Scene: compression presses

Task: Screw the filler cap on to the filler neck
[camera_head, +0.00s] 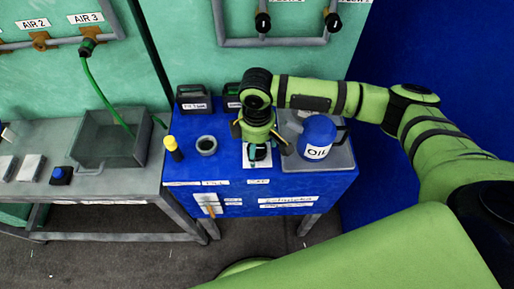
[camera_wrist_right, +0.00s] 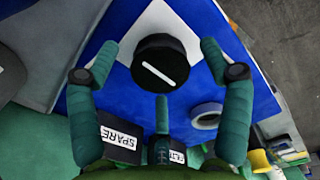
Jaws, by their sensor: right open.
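The filler cap (camera_wrist_right: 159,62), round and black with a white bar across its top, sits over a white patch on the blue bench top. My right gripper (camera_wrist_right: 160,48) is open above it. In the wrist view its fingers stand to either side of the cap, apart from it. In the head view the right gripper (camera_head: 258,146) points down and mostly hides the cap. The filler neck (camera_head: 207,144), a grey ring with a dark opening, stands to the left on the bench. It also shows in the wrist view (camera_wrist_right: 206,116). My left gripper is out of view.
A blue OIL can (camera_head: 318,135) stands on a grey tray (camera_head: 338,158) right of the gripper. Dark canisters (camera_head: 194,99) (camera_head: 232,97) stand behind. A yellow-topped post (camera_head: 172,145) is left of the neck. The space between gripper and neck looks clear.

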